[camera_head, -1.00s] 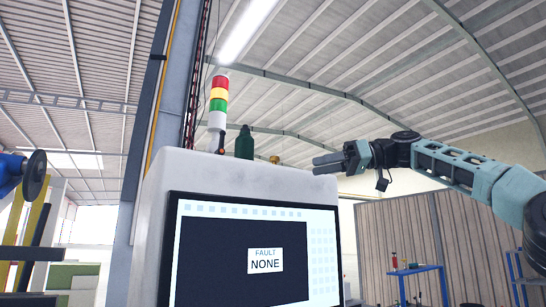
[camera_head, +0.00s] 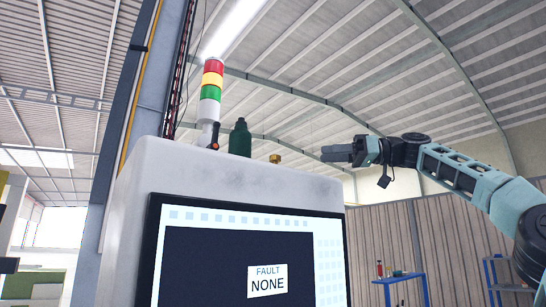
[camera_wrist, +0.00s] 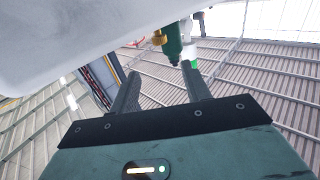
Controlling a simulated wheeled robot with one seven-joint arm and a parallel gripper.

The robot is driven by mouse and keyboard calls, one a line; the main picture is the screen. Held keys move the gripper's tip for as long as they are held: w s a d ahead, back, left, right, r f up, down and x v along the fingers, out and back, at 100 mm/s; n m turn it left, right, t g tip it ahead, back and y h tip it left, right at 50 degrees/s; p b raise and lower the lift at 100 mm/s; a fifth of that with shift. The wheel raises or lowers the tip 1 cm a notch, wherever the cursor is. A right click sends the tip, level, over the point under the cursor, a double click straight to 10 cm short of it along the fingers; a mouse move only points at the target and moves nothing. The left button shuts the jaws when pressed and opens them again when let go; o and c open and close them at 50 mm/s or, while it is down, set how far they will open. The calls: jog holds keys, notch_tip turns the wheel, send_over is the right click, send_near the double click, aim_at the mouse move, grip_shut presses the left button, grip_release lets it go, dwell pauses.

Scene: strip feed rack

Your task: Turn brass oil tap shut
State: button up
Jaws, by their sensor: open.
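The brass oil tap (camera_head: 275,158) shows as a small gold piece at the top edge of the white cabinet, right of a dark green bottle (camera_head: 240,139). In the wrist view the brass piece (camera_wrist: 158,37) is beside the green bottle (camera_wrist: 173,47), at the top and beyond the fingertips. Its lower part is hidden by the cabinet top in the head view. My gripper (camera_head: 325,153) is to the right of the tap in the head view, apart from it. In the wrist view my gripper (camera_wrist: 160,80) has its two fingers spread, with nothing between them.
The white cabinet (camera_head: 270,180) fills the middle, with a screen (camera_head: 235,250) reading FAULT NONE. A signal tower (camera_head: 211,95) with red, yellow and green sections stands left of the bottle. A blue stand (camera_head: 405,278) is at the lower right. The space around my gripper looks clear.

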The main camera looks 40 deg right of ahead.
aim_at(275, 157)
jog(key=p+x, duration=0.5)
jog(key=x, duration=0.9)
jog(key=shift+w+a, duration=0.2)
jog(key=shift+w, duration=0.1)
jog(key=shift+c, duration=0.2)
jog(key=c, duration=0.9)
